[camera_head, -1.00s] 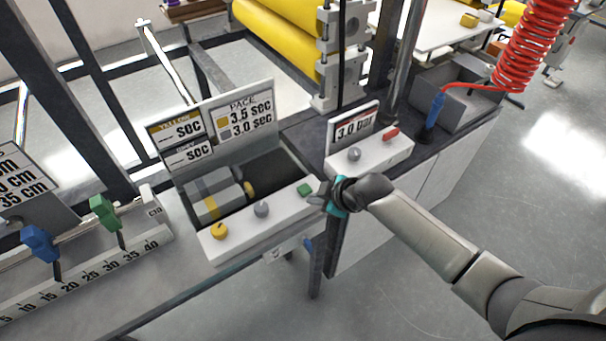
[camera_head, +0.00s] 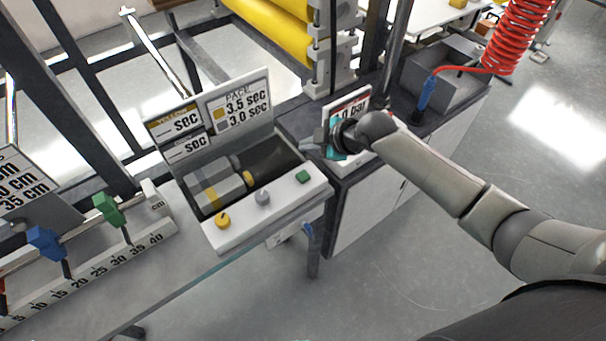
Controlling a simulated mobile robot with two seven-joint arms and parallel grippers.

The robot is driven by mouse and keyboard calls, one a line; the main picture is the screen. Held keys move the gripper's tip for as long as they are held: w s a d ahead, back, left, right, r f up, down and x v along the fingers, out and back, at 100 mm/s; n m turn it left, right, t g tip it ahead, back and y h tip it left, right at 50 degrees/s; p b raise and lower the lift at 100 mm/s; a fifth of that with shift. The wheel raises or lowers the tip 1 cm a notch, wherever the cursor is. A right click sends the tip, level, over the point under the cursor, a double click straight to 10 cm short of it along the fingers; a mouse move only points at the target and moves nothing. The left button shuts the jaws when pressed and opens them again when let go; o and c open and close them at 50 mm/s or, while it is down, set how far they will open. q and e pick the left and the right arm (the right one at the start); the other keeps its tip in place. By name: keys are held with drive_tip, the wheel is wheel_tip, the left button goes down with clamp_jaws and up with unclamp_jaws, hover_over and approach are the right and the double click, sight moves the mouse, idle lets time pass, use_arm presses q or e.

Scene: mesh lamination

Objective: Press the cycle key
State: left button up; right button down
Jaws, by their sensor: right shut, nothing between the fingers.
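A white control strip (camera_head: 240,228) carries a yellow knob (camera_head: 222,220), a grey knob (camera_head: 263,197) and a green key (camera_head: 303,177) at its right end. No label marks any of them as the cycle key. My right gripper (camera_head: 310,146) is shut and empty. In the picture it shows above the green key, apart from it, in front of the pressure box (camera_head: 364,162). My gripper and arm hide most of that box, with its grey knob and red key. My left gripper is not in view.
A sign (camera_head: 238,105) reading 3.5 sec and 3.0 sec stands behind the strip. A partly covered bar sign (camera_head: 350,106) stands behind my gripper. A ruler with blue (camera_head: 45,242) and green (camera_head: 108,208) sliders lies left. Yellow rollers (camera_head: 275,30) and a red coiled hose (camera_head: 525,30) are at the back.

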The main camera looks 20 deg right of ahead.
sight(307, 177)
wheel_tip(307, 177, down, 8)
drive_tip(key=b, duration=0.7)
drive_tip(key=shift+f, duration=0.25)
idle(1.6)
drive_tip(key=shift+f+b, duration=0.4)
drive_tip(key=shift+b, duration=0.05)
drive_tip(key=shift+f+b, duration=0.4)
drive_tip(key=shift+f, duration=0.2)
idle(0.5)
drive_tip(key=shift+r, duration=0.1)
drive_tip(key=shift+r+p, duration=0.9)
drive_tip(key=shift+p, duration=0.05)
